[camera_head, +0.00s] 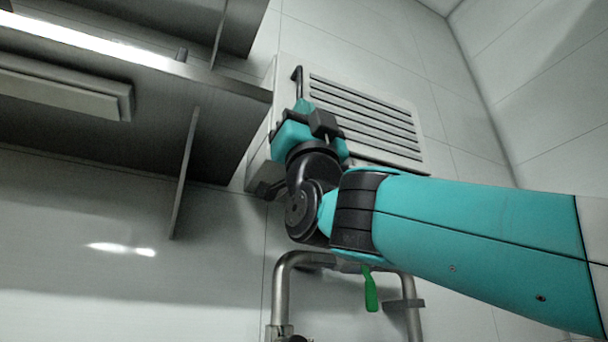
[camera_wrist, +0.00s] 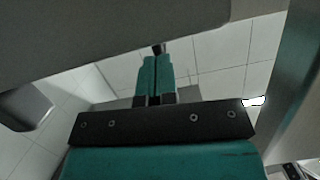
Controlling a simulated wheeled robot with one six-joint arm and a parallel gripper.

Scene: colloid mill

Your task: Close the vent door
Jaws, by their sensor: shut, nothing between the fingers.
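The vent door (camera_head: 368,112) is a pale panel with dark horizontal slats, high on the tiled wall in the head view. A dark upright handle (camera_head: 297,76) is at its upper left edge. I cannot tell how far the door stands open. My gripper (camera_head: 304,104) is in front of the door's left edge, just below the handle, and hides part of the panel. In the wrist view its teal fingers (camera_wrist: 157,76) are together and empty. A small dark piece shows at their tips; whether they touch it is unclear.
A grey metal shelf (camera_head: 150,112) with a bracket (camera_head: 186,170) is close on the left. Below are a bent metal pipe (camera_head: 281,290) and a green-handled lever (camera_head: 370,290). A broad grey surface (camera_wrist: 90,40) fills the wrist view's upper left. Bare wall lies right of the vent.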

